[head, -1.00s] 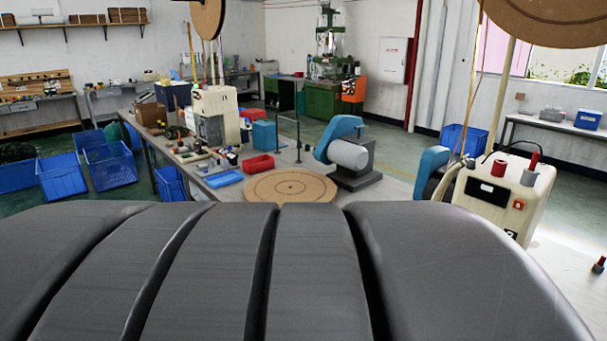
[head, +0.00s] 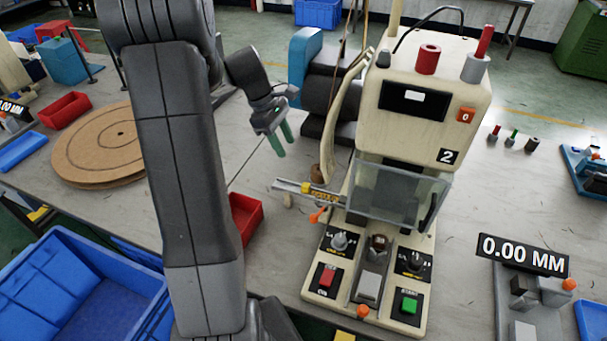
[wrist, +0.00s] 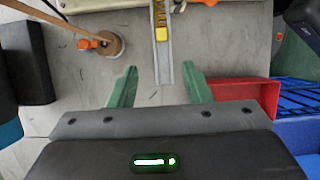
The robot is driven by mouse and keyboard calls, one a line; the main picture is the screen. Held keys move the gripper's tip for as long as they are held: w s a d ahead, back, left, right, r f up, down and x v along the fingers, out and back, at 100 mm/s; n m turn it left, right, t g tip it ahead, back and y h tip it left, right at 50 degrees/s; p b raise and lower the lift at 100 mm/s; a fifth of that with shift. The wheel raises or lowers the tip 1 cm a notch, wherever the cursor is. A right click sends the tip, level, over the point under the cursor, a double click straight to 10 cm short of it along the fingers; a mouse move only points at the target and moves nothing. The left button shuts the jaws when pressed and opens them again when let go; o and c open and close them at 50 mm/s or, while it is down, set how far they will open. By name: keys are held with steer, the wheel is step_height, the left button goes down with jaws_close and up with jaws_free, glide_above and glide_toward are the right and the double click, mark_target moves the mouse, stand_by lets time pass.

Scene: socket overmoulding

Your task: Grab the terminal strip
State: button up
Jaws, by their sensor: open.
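The terminal strip (head: 322,194), a row of small yellow-orange pieces, lies on a narrow grey rail that sticks out from the left side of the cream machine marked 2 (head: 420,100). In the wrist view the strip (wrist: 160,18) is at the top middle, with the rail's bare end pointing towards me. My gripper (head: 281,140) has green fingers and is above and left of the rail, apart from it. In the wrist view my gripper (wrist: 160,86) is open and empty, its fingers on either side of the rail end in the picture.
A red bin (head: 246,218) stands on the table left of the machine. A round wooden disc (head: 100,150) lies further left. A blue-and-black unit (head: 322,75) stands behind my gripper. A gauge reading 0.00 MM (head: 525,256) is at right.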

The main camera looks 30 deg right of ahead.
mark_target(304, 184)
steer(key=p+x, duration=0.1)
steer(key=x, duration=1.2)
steer(key=shift+s+f+p, duration=0.3)
steer(key=shift+p, duration=0.05)
steer(key=shift+c, duration=0.5)
jaws_close()
